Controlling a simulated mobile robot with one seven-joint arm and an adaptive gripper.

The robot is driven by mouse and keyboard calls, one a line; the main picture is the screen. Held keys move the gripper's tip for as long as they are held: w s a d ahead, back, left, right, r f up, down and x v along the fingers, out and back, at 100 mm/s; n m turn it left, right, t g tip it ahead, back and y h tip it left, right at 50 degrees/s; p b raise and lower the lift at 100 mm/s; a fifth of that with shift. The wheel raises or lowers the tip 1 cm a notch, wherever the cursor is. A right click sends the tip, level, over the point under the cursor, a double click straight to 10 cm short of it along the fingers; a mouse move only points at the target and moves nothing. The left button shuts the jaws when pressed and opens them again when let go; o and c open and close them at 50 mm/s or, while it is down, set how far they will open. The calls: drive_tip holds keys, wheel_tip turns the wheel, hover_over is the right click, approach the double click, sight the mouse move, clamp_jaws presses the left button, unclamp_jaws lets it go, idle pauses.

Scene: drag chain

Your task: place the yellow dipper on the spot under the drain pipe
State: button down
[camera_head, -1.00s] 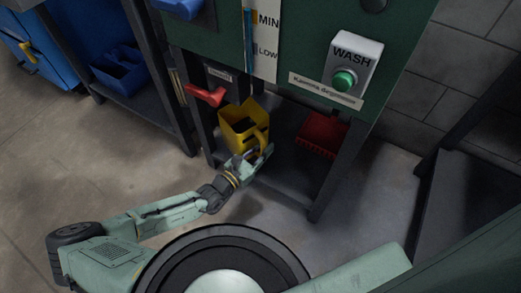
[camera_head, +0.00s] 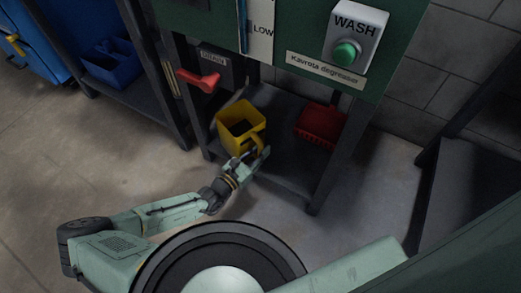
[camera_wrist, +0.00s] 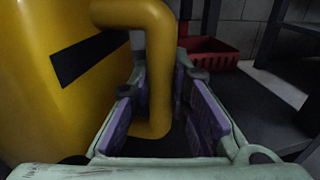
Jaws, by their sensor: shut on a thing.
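The yellow dipper (camera_head: 226,132) is an upright, open-topped square container with a handle on its near right side. It is over the left part of the dark lower shelf under the green machine; I cannot tell whether it touches the shelf. My gripper (camera_head: 247,158) is shut on its handle. In the wrist view the purple pads of my gripper (camera_wrist: 152,105) lie on both sides of the yellow handle (camera_wrist: 160,62), and the dipper's wall (camera_wrist: 45,105) fills the left. A light grey pipe (camera_head: 237,96) shows just behind the dipper's rim. The spot beneath is hidden.
A red drain lever (camera_head: 198,78) sticks out above left of the dipper. A red bin (camera_head: 320,124) stands right of it on the shelf (camera_head: 285,180). Dark legs flank the shelf. The green machine (camera_head: 395,60) hangs above, with a green wash button (camera_head: 346,53).

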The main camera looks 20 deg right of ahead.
drive_tip(key=c, duration=1.5)
unclamp_jaws()
drive_tip(key=shift+r, duration=0.1)
drive_tip(key=shift+s+a+r+p, duration=0.1)
drive_tip(key=shift+a+r+p, duration=0.1)
drive_tip(key=shift+p, duration=0.25)
drive_tip(key=p+v, duration=0.4)
drive_tip(key=v, duration=0.1)
drive_tip(key=p+v, duration=0.4)
drive_tip(key=v, duration=0.2)
drive_tip(key=shift+s+a+f, duration=0.1)
drive_tip(key=shift+a+f, duration=0.1)
drive_tip(key=shift+a, duration=0.1)
